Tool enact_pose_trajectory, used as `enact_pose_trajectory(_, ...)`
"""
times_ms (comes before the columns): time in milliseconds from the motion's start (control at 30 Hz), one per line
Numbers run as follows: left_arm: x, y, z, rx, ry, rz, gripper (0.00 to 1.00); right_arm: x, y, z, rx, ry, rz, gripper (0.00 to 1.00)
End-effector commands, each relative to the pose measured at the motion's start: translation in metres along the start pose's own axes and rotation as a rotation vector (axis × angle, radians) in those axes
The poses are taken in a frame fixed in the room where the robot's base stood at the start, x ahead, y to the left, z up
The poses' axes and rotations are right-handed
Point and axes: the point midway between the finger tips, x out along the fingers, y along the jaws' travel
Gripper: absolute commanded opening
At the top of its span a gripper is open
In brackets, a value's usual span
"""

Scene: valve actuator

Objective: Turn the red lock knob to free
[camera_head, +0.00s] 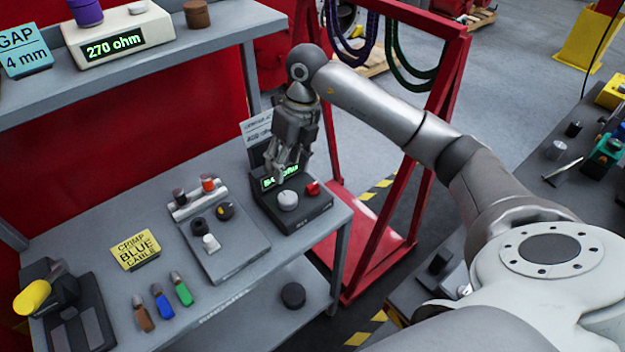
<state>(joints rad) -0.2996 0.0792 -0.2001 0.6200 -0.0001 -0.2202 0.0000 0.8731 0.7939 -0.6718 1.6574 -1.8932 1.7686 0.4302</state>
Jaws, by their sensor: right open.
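The red lock knob (313,188) sits on the right of the top face of a dark control box (300,212) at the bench's right end. A larger grey-white knob (288,200) is to its left, and a lit green display (268,183) is behind them, partly covered by my gripper. My right gripper (288,172) points down in front of the display, behind and above the knobs. Its fingers are open and hold nothing. It appears apart from the red knob; the exact height gap is hard to tell. My left gripper is not in view.
A panel (235,250) with small knobs lies left of the box. A yellow sign (135,250) and several coloured connectors (162,302) lie farther left. A shelf (120,72) overhangs the bench's back. A red frame (385,225) with hanging cables stands close on the right.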

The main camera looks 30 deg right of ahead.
Motion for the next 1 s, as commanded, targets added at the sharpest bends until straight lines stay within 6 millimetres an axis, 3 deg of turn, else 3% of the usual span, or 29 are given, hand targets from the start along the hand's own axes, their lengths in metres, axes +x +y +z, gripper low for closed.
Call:
enact_pose_trajectory(100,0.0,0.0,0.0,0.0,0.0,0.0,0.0,-0.019,-0.037,-0.008,0.058,0.051,-0.13,0.52)
enact_pose_trajectory(233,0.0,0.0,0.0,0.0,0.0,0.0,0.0,-0.028,-0.053,-0.014,0.088,0.08,-0.192,0.52)
enact_pose_trajectory(333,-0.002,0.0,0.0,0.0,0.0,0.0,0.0,-0.025,-0.057,-0.016,0.094,0.088,-0.201,0.52)
enact_pose_trajectory(800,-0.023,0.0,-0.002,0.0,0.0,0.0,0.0,0.052,-0.07,-0.024,0.092,0.088,-0.196,0.52)
enact_pose_trajectory(1000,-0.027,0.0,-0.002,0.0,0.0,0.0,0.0,0.072,-0.074,-0.024,0.091,0.084,-0.196,0.52)
